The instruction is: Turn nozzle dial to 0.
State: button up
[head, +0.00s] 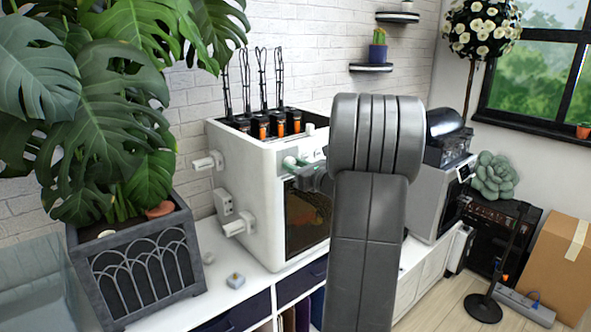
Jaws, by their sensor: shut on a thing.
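The white machine (250,190) stands on the white counter, with several orange-and-black tool heads (279,124) in its open top. Small pale green parts (290,162) show high on its front face, above a dark window; I take them for the nozzle dial, partly hidden. My dark grey gripper (307,176) is at this spot, shut on the dial, with its fingertips small and unclear. My arm hides the right part of the machine's front. The dial's marks and its setting are too small to read.
A large potted plant (135,270) stands to the left of the machine. White spool holders (208,161) stick out of its left side. A small pale object (235,280) lies on the counter (190,308). A grey machine (436,190) stands to the right, behind my arm.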

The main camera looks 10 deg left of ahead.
jog(key=n+b, duration=2.3)
jog(key=b, duration=0.5)
jog(key=shift+r+n+b, duration=0.1)
jog(key=shift+n+b, duration=0.2)
jog(key=shift+b, duration=0.05)
jog(key=o, duration=1)
jog(key=shift+c, duration=0.2)
